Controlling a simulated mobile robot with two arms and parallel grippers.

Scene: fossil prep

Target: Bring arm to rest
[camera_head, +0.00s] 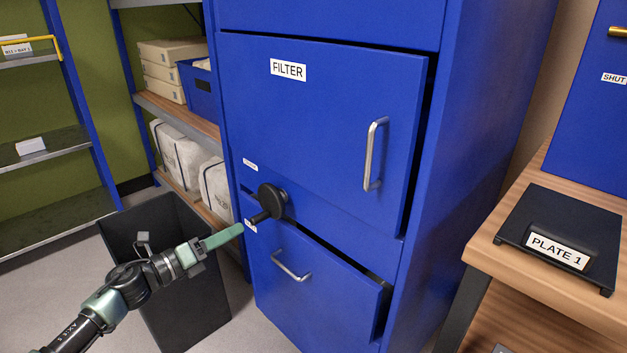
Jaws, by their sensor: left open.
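My left arm comes in from the lower left, and its gripper (238,231) is held out in front of the blue cabinet (480,130). The jaws are open with nothing seen between them. The fingertips are close to the black knob (271,199) on the cabinet front; I cannot tell whether they touch it. The upper door, labelled FILTER (320,120), and the lower door (315,290) each show a dark gap along an edge and look slightly ajar. My right gripper is not in view.
A black open bin (185,310) stands on the floor behind my left arm. Shelves with boxes (162,70) and white wrapped packs (182,155) are behind. A wooden bench (500,265) with a black stand labelled PLATE 1 (560,230) is at right.

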